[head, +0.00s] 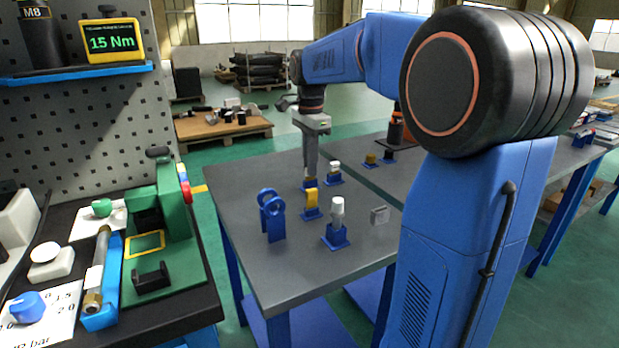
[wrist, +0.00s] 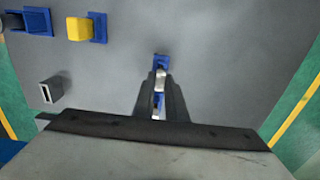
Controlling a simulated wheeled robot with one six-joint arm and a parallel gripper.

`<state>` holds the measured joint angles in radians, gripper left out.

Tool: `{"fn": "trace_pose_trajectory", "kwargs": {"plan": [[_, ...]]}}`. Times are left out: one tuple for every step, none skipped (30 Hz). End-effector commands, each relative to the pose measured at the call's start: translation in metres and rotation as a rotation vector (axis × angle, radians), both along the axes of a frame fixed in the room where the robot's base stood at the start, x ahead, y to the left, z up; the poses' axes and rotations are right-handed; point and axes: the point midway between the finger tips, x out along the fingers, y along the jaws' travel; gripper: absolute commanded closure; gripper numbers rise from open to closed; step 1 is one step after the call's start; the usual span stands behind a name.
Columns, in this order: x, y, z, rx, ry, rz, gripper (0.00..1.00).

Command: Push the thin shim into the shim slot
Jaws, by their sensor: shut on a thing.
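My gripper (head: 310,176) points straight down at the near grey table. In the wrist view my gripper (wrist: 160,88) has its fingers close together on a small pale metal piece (wrist: 160,78), which looks like the thin shim. Blue holder parts (wrist: 161,61) show just beyond and between the fingers. The fingers hide most of the piece, and I cannot tell whether it still touches the holder. A small grey block with a narrow dark opening (wrist: 53,90), apparently the shim slot, stands left of the fingers, apart from them. The grey block (head: 380,215) is near the table's right side in the head view.
Bare tabletop (head: 300,268) lies at the front. A green fixture (head: 172,215) stands on the left bench.

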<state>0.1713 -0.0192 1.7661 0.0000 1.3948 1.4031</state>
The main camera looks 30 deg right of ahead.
Motion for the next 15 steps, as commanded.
{"fn": "trace_pose_trajectory", "kwargs": {"plan": [[0.000, 0.000, 0.002, 0.000, -0.001, 0.000, 1.00], [0.000, 0.000, 0.004, 0.000, -0.001, 0.000, 1.00], [0.000, 0.000, 0.005, 0.000, -0.001, 0.000, 1.00], [0.000, 0.000, 0.006, 0.000, -0.001, 0.000, 1.00], [0.000, 0.000, 0.007, 0.000, -0.001, 0.000, 1.00], [0.000, 0.000, 0.009, 0.000, -0.001, 0.000, 1.00], [0.000, 0.000, 0.010, 0.000, -0.001, 0.000, 1.00], [0.000, 0.000, 0.011, 0.000, -0.001, 0.000, 1.00], [0.000, 0.000, 0.013, 0.000, -0.001, 0.000, 1.00], [0.000, 0.000, 0.014, 0.000, -0.001, 0.000, 1.00], [0.000, 0.000, 0.016, 0.000, -0.001, 0.000, 1.00], [0.000, 0.000, 0.017, 0.000, -0.001, 0.000, 1.00], [0.000, 0.000, 0.019, 0.000, -0.001, 0.000, 1.00], [0.000, 0.000, 0.020, 0.000, -0.001, 0.000, 1.00], [0.000, 0.000, 0.021, 0.000, -0.001, 0.000, 1.00]]}}
